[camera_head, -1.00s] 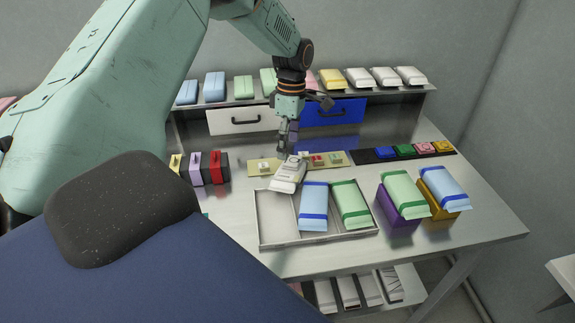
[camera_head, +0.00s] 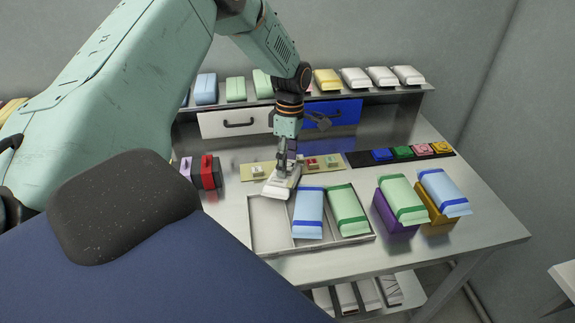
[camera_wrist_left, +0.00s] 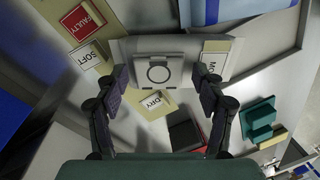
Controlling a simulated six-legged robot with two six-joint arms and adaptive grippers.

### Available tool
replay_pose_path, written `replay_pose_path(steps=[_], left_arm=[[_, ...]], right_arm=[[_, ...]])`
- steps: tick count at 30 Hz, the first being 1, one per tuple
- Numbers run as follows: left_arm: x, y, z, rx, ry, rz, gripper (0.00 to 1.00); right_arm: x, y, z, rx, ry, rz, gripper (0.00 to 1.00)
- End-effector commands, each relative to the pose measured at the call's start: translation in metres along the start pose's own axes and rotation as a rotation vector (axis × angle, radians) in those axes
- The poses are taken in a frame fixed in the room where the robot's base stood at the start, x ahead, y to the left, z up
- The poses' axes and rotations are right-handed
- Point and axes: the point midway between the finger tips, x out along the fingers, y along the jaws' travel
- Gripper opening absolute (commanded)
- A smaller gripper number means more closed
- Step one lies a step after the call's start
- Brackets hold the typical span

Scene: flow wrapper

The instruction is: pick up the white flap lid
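The white flap lid (camera_head: 281,184) sits tilted at the back left edge of the metal tray (camera_head: 252,228). In the left wrist view the lid (camera_wrist_left: 160,72) is a pale piece with a raised square part bearing a dark ring. My left gripper (camera_head: 286,163) points down at the lid from above. In the left wrist view the open fingers of my left gripper (camera_wrist_left: 165,78) stand on either side of the raised part, with a gap showing at each side. The lid's underside is hidden. My right gripper is not in view.
Blue (camera_head: 308,212) and green (camera_head: 348,209) packs lie in the tray. Two boxes with packs on top, one purple (camera_head: 393,222), stand to the right. Label cards, including a FAULTY card (camera_wrist_left: 82,20), lie behind the lid. A shelf of packs (camera_head: 345,97) runs along the back.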

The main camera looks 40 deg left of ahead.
Motion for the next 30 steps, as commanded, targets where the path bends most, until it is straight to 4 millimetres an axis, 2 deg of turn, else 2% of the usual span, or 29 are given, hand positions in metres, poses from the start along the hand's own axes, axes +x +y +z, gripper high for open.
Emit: replay_pose_path(steps=[1, 8, 11, 17, 20, 30], left_arm=[[0.0, 0.001, 0.0, 0.0, 0.0, 0.0, 0.61], [0.0, 0.002, 0.001, 0.001, 0.001, 0.0, 0.42], [0.0, 0.003, 0.0, 0.001, 0.001, 0.0, 0.38], [-0.002, 0.003, 0.0, 0.001, 0.0, 0.0, 0.38], [-0.012, 0.002, 0.001, 0.001, -0.001, 0.002, 0.38], [-0.077, -0.006, 0.001, 0.002, -0.001, 0.004, 0.38]], right_arm=[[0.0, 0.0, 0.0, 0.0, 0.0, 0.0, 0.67], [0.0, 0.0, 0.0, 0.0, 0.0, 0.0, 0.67], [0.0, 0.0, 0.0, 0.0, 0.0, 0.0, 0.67], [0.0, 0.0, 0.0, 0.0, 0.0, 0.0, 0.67], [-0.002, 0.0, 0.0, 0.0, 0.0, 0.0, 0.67], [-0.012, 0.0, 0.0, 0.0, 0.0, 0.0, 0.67]])
